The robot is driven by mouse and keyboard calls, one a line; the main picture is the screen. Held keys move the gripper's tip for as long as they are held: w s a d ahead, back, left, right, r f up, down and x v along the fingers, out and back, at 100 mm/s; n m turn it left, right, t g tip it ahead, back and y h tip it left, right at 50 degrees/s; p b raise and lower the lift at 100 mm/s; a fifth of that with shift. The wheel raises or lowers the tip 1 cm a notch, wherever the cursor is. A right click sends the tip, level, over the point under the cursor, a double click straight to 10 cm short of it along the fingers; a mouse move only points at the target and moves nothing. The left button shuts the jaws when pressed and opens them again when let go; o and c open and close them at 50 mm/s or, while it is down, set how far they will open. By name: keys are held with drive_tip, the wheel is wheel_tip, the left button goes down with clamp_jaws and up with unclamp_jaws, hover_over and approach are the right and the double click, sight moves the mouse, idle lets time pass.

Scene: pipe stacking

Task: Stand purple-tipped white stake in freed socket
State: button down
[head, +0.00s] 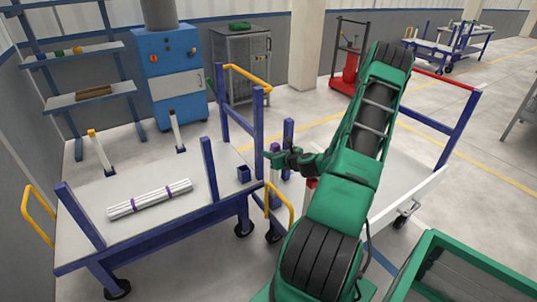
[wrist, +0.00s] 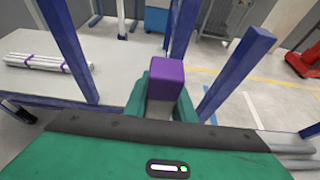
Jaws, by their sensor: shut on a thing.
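My gripper (head: 277,158) is beside the right end of the white-topped cart (head: 140,172), near its blue end posts. In the wrist view, its green fingers (wrist: 163,98) are shut around the purple-tipped white stake (wrist: 166,80), whose purple end sticks up between them. In the head view, a small, partly hidden purple bit (head: 275,147) shows at the fingers. A small open blue socket (head: 244,174) on the cart's right end looks empty, just left of my gripper.
A white pipe bundle with purple bands (head: 150,198) lies on the cart. A yellow-tipped stake (head: 100,152) and another white stake (head: 177,130) stand along its far side. Blue posts (head: 209,168) rise near the socket. A second white-topped cart (head: 418,188) stands to the right.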

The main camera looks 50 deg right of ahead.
drive_tip(key=c, duration=1.4)
unclamp_jaws()
drive_tip(key=v, duration=1)
drive_tip(key=shift+s+a, duration=0.15)
drive_tip(key=shift+s, duration=0.15)
